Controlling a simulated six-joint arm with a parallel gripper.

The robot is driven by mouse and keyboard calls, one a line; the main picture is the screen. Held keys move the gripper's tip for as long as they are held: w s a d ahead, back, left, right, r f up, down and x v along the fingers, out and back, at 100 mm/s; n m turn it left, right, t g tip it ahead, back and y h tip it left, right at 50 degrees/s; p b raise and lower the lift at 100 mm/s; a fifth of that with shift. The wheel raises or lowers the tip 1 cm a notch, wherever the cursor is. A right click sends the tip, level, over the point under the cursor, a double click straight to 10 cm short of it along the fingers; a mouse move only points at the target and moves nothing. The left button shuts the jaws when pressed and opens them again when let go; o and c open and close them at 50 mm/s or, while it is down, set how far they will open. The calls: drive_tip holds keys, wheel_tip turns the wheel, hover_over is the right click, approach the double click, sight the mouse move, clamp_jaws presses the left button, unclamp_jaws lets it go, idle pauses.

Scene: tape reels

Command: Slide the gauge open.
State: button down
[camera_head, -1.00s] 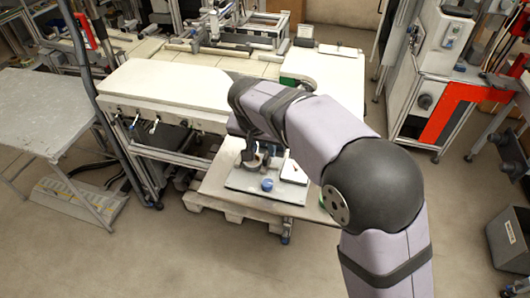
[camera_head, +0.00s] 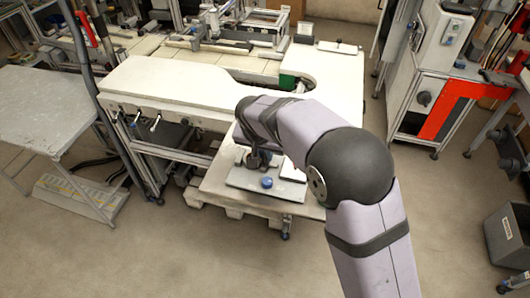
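A flat grey plate with a blue knob (camera_head: 267,182) lies on the low table in the middle of the head view. It looks like the gauge, but its parts are too small to make out. My gripper (camera_head: 254,162) points down over the back of this plate, just behind the blue knob. It is dark and small, and my arm partly covers it. I cannot tell whether its fingers are open or shut, or whether they touch anything on the plate.
A white item (camera_head: 292,172) sits at the plate's right, partly behind my arm. The low table (camera_head: 222,184) stands in front of a long white workbench (camera_head: 165,85). A grey table (camera_head: 45,105) is at left and a grey bin (camera_head: 507,240) at right. The front floor is clear.

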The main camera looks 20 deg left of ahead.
drive_tip(key=shift+d+f+b, duration=0.15)
drive_tip(key=shift+d+b, duration=0.65)
drive_tip(key=shift+d, duration=0.35)
drive_tip(key=c, duration=1.8)
unclamp_jaws()
drive_tip(key=shift+d, duration=0.1)
drive_tip(key=shift+o, duration=0.2)
drive_tip(key=shift+r, duration=0.2)
drive_tip(key=b+v, duration=0.2)
drive_tip(key=v, duration=0.5)
drive_tip(key=shift+s+r, duration=0.1)
